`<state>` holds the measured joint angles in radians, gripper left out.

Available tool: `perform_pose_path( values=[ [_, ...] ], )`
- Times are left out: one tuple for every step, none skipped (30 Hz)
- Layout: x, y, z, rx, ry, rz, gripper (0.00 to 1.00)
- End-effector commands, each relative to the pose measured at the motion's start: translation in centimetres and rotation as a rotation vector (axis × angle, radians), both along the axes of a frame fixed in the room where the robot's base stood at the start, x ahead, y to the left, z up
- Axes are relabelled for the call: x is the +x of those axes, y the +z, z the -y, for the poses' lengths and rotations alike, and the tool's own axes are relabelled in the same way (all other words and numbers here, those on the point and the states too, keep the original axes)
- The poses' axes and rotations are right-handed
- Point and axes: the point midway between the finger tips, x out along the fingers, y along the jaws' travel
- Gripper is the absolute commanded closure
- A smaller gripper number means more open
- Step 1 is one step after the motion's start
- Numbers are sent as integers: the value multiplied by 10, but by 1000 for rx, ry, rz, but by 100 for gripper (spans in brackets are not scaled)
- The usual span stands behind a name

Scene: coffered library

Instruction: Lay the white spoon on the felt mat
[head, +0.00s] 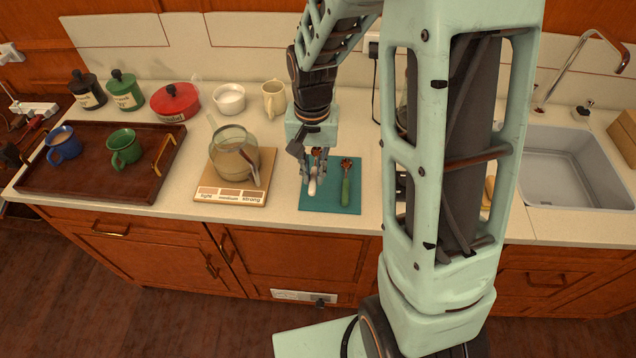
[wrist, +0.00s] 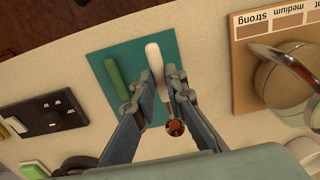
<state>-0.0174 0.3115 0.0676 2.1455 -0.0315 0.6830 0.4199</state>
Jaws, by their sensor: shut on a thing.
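The white spoon (head: 313,186) has a white handle and a brown-red bowl. My gripper (head: 314,158) points down over the left part of the teal felt mat (head: 330,207) and is shut on the white spoon. In the wrist view, the fingers (wrist: 155,90) close on both sides of its white handle (wrist: 154,62), with the bowl (wrist: 175,128) towards my wrist. The handle lies over the mat (wrist: 135,48); I cannot tell whether it touches. A green-handled spoon (head: 346,186) lies on the mat, just right of the white one in the head view.
A glass coffee pot (head: 233,160) stands on a wooden board (head: 217,192) left of the mat. A dark tray (head: 80,184) with a blue mug and a green mug is further left. A cream mug (head: 274,98) and white bowl (head: 229,98) stand behind. A sink (head: 575,165) is at right.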

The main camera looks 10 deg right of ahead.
Motion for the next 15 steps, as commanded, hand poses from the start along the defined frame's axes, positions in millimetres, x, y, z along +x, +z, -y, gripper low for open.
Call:
perform_pose_path(
  values=[
    [3,-10,4,0,-2,0,100],
    [4,-11,6,0,-1,0,100],
    [5,-13,7,0,-1,0,100],
    [6,-13,8,0,0,0,100],
    [6,-14,9,0,0,0,100],
    [7,-15,10,0,0,0,100],
    [8,-17,11,0,-1,0,100],
    [8,-19,12,0,-1,-1,100],
    [10,-23,14,0,-2,-1,100],
    [11,-27,16,0,-2,-1,100],
    [11,-31,16,0,-1,-1,100],
    [11,-37,16,0,0,-1,100],
    [11,-41,16,0,0,-1,100],
    [11,-45,16,0,0,-1,100],
    [11,-50,16,0,0,-1,100]
  ],
)
